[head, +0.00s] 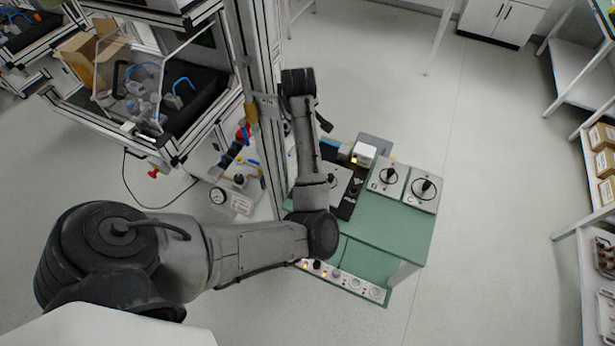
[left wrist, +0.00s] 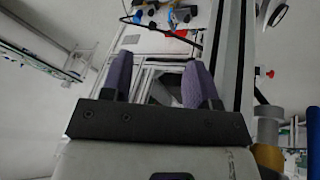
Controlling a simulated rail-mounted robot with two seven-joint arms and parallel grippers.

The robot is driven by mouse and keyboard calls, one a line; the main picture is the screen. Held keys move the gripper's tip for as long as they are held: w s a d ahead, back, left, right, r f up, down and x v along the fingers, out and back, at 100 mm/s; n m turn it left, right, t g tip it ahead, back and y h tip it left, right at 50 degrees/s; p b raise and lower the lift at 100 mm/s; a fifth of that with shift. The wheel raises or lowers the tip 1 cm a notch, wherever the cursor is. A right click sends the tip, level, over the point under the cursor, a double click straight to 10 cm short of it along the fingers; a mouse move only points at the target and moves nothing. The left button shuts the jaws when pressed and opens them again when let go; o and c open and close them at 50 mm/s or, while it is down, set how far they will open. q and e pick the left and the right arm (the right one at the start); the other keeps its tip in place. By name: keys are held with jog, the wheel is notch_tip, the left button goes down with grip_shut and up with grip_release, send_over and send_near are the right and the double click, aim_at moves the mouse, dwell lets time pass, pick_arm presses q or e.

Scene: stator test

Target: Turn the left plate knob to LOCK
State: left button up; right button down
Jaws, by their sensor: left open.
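A green bench (head: 385,222) carries light plates with black knobs. One plate (head: 376,187) has a black knob (head: 388,175). A second plate (head: 416,203) to its right has another knob (head: 426,188). A further light plate (head: 334,192) lies left of these, partly hidden by my left arm. Lettering on the plates is too small to read. My left gripper shows in the left wrist view (left wrist: 157,76) with two purple fingers apart and nothing between them. In the head view its fingers cannot be made out; the arm's end is beyond the bench, away from the knobs. My right gripper is out of view.
A metal frame post (head: 262,110) stands close to my left arm's end. A gauge (head: 218,196) and valves sit left of the bench. A white box (head: 364,152) stands at the bench's back. Sockets (head: 355,283) line its front. Open floor lies right.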

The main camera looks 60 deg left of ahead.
pick_arm(q)
jog(key=d+f+n+h+b, duration=0.1)
jog(key=f, duration=0.6)
jog(key=d+f+n+g+h+b, duration=0.1)
jog(key=f+h+b, duration=0.1)
jog(key=f, duration=0.5)
jog(key=w+d+f+n+g+h+b, duration=0.1)
jog(key=f+b, duration=0.1)
jog(key=f, duration=0.6)
jog(key=shift+n, duration=0.4)
jog(key=shift+f, duration=0.8)
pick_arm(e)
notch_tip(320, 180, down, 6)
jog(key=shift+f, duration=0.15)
pick_arm(q)
jog(key=c, duration=0.9)
jog(key=shift+c, duration=0.2)
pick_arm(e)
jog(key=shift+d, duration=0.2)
